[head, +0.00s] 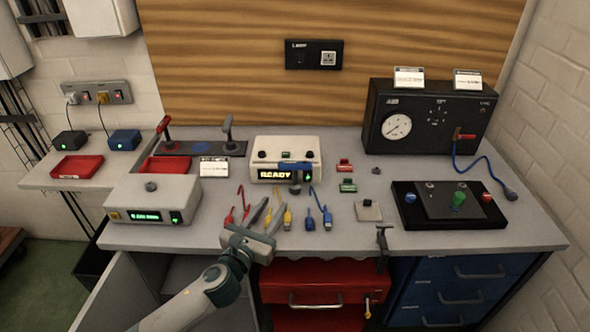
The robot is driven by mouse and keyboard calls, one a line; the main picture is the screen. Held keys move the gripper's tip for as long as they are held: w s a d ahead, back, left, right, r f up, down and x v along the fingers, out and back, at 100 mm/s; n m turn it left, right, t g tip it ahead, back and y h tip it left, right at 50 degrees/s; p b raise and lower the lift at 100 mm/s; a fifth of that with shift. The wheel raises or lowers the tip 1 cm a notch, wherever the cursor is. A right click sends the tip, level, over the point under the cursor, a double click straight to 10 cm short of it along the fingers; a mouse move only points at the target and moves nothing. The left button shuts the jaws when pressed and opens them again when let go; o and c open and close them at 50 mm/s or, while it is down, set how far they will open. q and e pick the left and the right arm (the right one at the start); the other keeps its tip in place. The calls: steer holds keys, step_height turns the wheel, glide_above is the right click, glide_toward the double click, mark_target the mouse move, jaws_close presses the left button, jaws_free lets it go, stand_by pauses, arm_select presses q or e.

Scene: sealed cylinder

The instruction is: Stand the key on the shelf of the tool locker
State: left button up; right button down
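A small yellow key-like piece (367,306) sits at the right side of the red cabinet (300,283) under the bench; I cannot tell whether it is in a lock. An open compartment (195,275) with a pale door (118,292) swung out is under the bench at the left; no label shows that it is the tool locker. My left gripper (268,213) is at the bench's front edge, left of and above the yellow piece. Its two fingers are apart, with nothing seen between them. My arm hides part of the compartment. My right gripper is not in view.
Cables with red, yellow and blue ends (287,220) lie just beyond my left gripper. A dark clamp-like piece (382,240) stands at the bench edge. Blue drawers (455,290) are at the right. A READY box (286,150) and a gauge box (430,115) stand behind.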

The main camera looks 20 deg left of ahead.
arm_select(q)
steer(key=p, duration=0.1)
glide_toward(294, 175)
steer(key=shift+w, duration=1.2)
steer(key=shift+w+d+p, duration=0.2)
steer(key=shift+w+p, duration=0.05)
steer(key=shift+w, duration=1.2)
steer(key=shift+w+d+p, duration=0.2)
steer(key=shift+w+p, duration=0.05)
steer(key=shift+w, duration=1.2)
steer(key=shift+c, duration=0.5)
jaws_close()
